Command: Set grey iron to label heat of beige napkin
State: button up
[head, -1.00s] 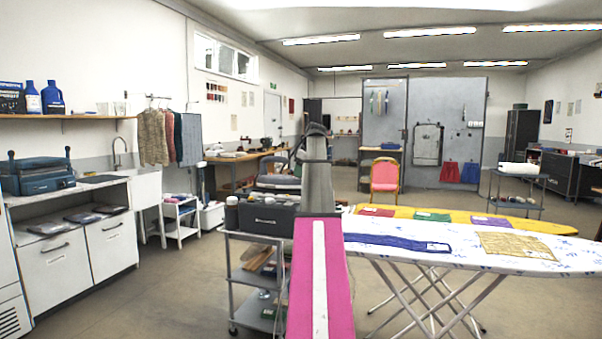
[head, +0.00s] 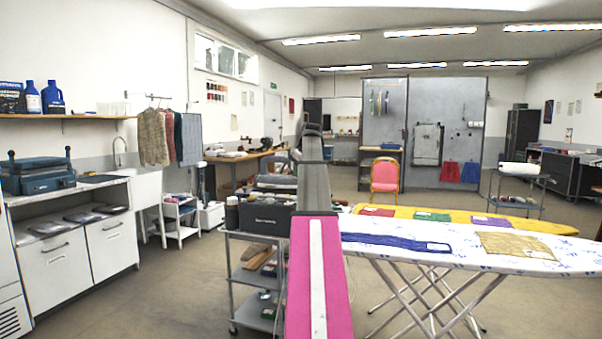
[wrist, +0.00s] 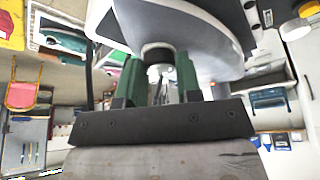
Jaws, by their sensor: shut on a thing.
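The grey iron (wrist: 185,30), with a white and grey body, is close in front of my gripper and fills the upper middle of the wrist view. The green fingers of my gripper (wrist: 158,80) are shut on a dark round knob (wrist: 158,53) at the iron. The knob's markings cannot be read. A beige napkin (head: 515,246) lies flat on the white, blue-patterned ironing board (head: 565,260). Its label cannot be read from here.
A blue napkin (head: 395,243) lies on the same board. Red, green and purple cloths lie on the yellow board (head: 545,227) behind. A grey trolley (head: 250,254) stands left of my arm. A red chair (head: 385,175) is farther back. The floor at left is open.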

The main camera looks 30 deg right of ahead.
jog(key=m+h, duration=0.1)
jog(key=m, duration=0.3)
jog(key=shift+a+m+h, duration=0.15)
jog(key=shift+m+h, duration=0.15)
jog(key=shift+h, duration=0.1)
jog(key=shift+w+a+m+g+h, duration=0.1)
jog(key=shift+m+g+h, duration=0.4)
jog(key=shift+m, duration=1.4)
jog(key=o, duration=0.9)
jog(key=shift+o, duration=0.2)
jog(key=shift+r, duration=0.1)
jog(key=v, duration=1)
jog(key=shift+a+r, duration=0.25)
jog(key=shift+r, duration=0.05)
